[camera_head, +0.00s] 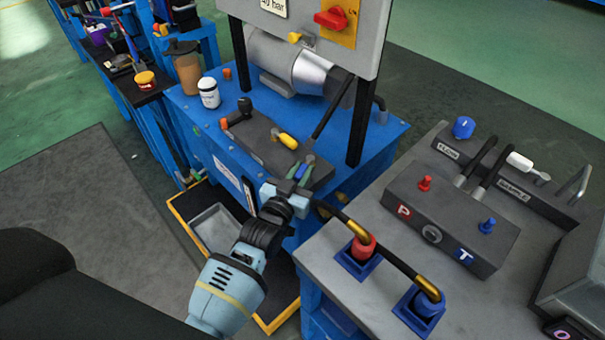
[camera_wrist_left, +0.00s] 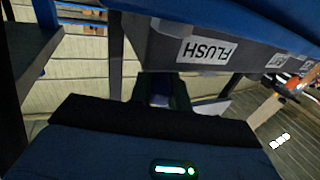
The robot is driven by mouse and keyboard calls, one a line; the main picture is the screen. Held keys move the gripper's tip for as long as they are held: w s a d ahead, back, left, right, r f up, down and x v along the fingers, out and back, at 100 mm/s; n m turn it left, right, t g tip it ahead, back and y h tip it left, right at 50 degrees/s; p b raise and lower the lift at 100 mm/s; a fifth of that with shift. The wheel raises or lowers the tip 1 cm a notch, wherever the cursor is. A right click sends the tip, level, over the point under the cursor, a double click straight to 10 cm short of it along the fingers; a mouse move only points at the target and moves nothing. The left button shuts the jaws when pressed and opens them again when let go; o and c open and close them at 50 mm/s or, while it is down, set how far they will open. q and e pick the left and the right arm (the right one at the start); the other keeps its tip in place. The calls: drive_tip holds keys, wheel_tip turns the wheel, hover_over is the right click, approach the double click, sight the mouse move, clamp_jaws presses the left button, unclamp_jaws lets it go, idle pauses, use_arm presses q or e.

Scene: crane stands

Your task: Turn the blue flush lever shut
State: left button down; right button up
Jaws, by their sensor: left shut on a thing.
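The blue flush lever (camera_head: 301,173) is on the front right of a dark valve block (camera_head: 257,140) on the blue bench. Only a small part of it shows between my left gripper's green fingertips. My left gripper (camera_head: 299,170) is shut on this lever. In the left wrist view the white FLUSH label (camera_wrist_left: 207,50) appears upside down on the block's face, just beyond the dark fingers (camera_wrist_left: 165,92); the lever is not clear there. My right gripper is not in view.
A yellow lever (camera_head: 288,141) is close behind the gripper, and a black lever (camera_head: 332,106) rises beside it. To the right, black hoses with brass ends meet a red coupling (camera_head: 362,245) on the grey bench (camera_head: 340,285). A grey tray (camera_head: 212,228) is low at left.

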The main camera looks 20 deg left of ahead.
use_arm(q)
drive_tip(key=shift+r, duration=0.1)
idle(0.4)
drive_tip(key=c, duration=1.3)
unclamp_jaws()
drive_tip(key=shift+s, duration=0.1)
drive_tip(key=shift+s+a+p, duration=0.15)
drive_tip(key=shift+s, duration=1.75)
drive_tip(key=shift+s+a+p, duration=0.15)
drive_tip(key=shift+s, duration=1.75)
drive_tip(key=shift+c, duration=0.5)
